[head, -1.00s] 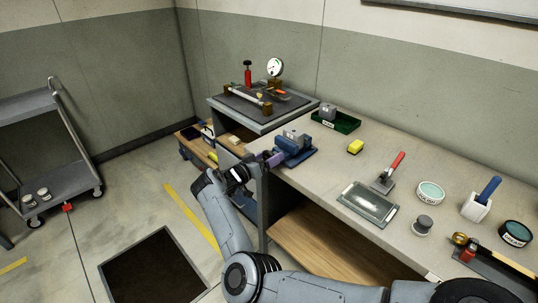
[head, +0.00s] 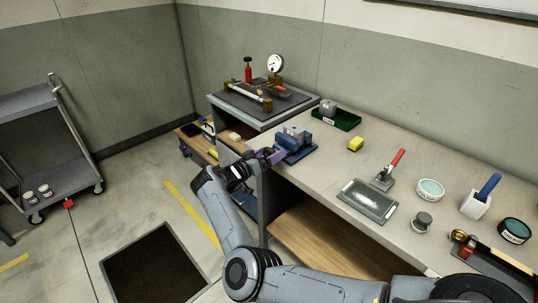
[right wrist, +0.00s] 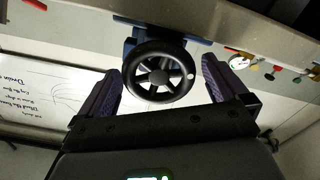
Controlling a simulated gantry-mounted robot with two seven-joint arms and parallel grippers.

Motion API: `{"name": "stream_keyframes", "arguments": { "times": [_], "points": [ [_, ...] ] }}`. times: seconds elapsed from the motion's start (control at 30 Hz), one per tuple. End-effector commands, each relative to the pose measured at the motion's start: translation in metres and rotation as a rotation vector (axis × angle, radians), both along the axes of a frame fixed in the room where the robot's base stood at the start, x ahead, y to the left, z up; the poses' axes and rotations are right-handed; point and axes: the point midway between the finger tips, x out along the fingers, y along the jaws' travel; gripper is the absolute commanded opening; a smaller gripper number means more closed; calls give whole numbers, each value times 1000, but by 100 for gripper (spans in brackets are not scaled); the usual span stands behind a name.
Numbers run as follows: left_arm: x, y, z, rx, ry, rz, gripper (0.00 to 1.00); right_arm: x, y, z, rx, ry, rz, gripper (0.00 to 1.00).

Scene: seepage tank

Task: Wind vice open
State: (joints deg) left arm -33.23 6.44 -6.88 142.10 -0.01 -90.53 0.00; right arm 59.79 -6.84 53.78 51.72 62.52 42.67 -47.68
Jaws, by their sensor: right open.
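The blue vice (head: 296,152) with a grey block at its jaws stands on the near left corner of the workbench. Its black spoked handwheel (right wrist: 156,76) faces me in the right wrist view. My right gripper (head: 274,157) is at the wheel side of the vice. Its two purple fingers are open, one on each side of the wheel, and gaps show between them and the rim. In the head view the wheel is mostly hidden by the gripper. The vice's jaw gap is too small to judge. My left gripper is not in view.
The workbench (head: 332,168) holds a yellow sponge (head: 356,144), a green tray (head: 337,119), a glass plate (head: 367,201) and a red-handled tool (head: 388,170). A raised stand with a gauge (head: 275,63) is behind the vice.

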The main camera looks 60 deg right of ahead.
Motion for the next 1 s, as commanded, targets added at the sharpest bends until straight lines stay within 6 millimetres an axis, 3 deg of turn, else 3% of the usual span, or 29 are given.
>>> {"name": "stream_keyframes", "arguments": {
  "times": [0.17,0.6,0.8,1.0],
  "points": [
    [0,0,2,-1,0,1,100,5,17,0,1,0,3,100],
    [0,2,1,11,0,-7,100,22,86,-1,3,-2,3,100],
    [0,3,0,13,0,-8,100,25,101,-1,1,0,0,100],
    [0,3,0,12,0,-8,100,26,104,0,0,0,1,100]
  ]
}}
